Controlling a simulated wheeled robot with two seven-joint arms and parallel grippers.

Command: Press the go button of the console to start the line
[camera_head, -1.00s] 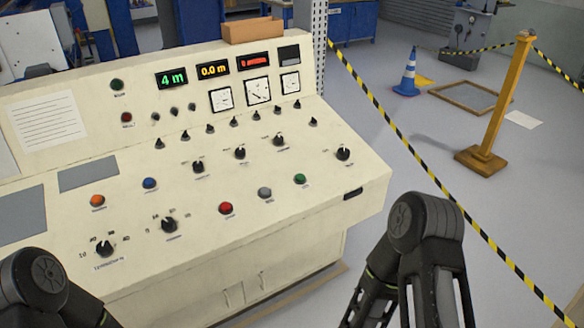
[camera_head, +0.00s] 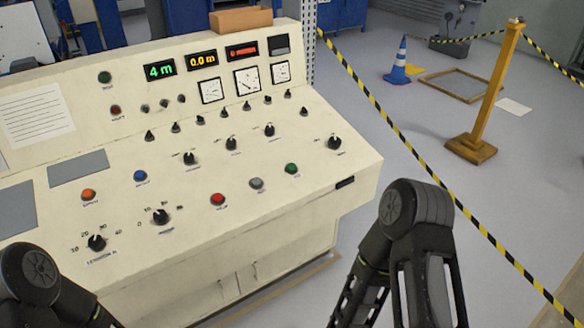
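The cream console (camera_head: 200,270) fills the left and middle of the head view. On its sloped top, a green button (camera_head: 292,169) sits at the right end of a front row, beside a grey button (camera_head: 256,183) and a red button (camera_head: 218,199). A blue button (camera_head: 140,175) and an orange button (camera_head: 88,194) lie further left. The labels are too small to read, so I cannot tell which is go. My arms show at the lower left and lower right, in front of the console's lower part. Both grippers are out of view below the frame.
Black knobs (camera_head: 161,216) and small switches stand on the top. The upright panel has lit displays (camera_head: 159,69) and dials. A blue-striped cone (camera_head: 399,62) stands behind. Grey floor lies between.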

